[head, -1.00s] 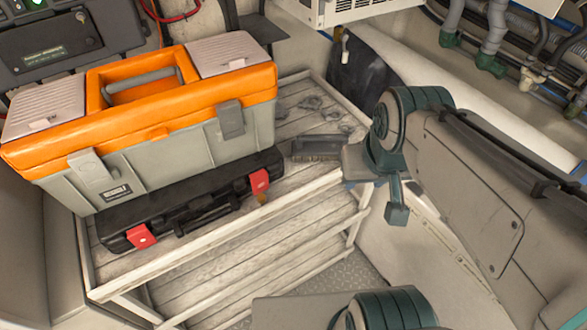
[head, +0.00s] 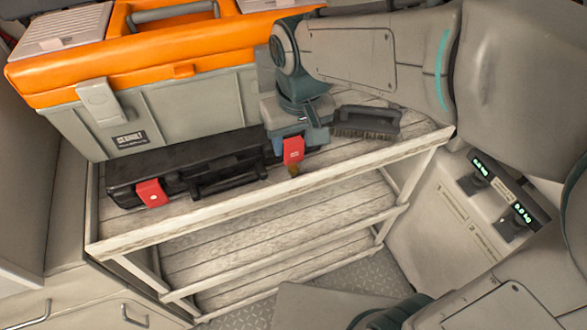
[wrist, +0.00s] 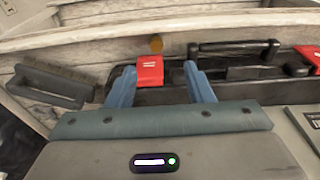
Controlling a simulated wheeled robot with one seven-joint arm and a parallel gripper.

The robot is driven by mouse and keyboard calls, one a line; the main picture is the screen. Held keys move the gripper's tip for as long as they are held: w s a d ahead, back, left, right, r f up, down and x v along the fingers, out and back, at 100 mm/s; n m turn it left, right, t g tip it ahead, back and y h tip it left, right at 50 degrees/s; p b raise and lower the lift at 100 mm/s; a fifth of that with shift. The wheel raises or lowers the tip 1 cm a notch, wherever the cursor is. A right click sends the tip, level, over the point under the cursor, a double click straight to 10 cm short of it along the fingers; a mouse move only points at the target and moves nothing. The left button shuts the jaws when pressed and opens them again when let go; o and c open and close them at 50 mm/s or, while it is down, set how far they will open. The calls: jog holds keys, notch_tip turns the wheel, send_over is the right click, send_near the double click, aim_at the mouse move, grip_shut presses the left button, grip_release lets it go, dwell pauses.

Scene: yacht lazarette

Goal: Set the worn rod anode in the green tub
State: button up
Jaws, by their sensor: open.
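A small brown piece (head: 294,171) lies on the top shelf boards just in front of the black case's right red latch. It also shows in the wrist view (wrist: 156,43), just beyond the latch. It may be the worn rod anode, but it is mostly hidden and too small to tell. My gripper (head: 300,138) is over the right end of the case. In the wrist view its two blue fingers (wrist: 159,68) are apart, with the red latch between them and nothing held. I see no green tub in either view.
The black case (head: 225,165) lies in front of the orange and grey toolbox (head: 190,95). A dark brush (head: 366,123) lies right of my gripper. The slatted shelf (head: 350,165) has a pale raised front edge.

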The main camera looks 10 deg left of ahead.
aim_at(294, 168)
jog(key=f, duration=0.4)
jog(key=w+f, duration=0.1)
jog(key=f, duration=0.2)
jog(key=shift+a, duration=0.2)
jog(key=shift+w+f, duration=0.2)
jog(key=shift+f, duration=0.65)
jog(key=shift+w+f, duration=0.15)
jog(key=shift+f, duration=0.75)
jog(key=shift+w+f, duration=0.2)
jog(key=shift+f, duration=0.65)
grip_shut()
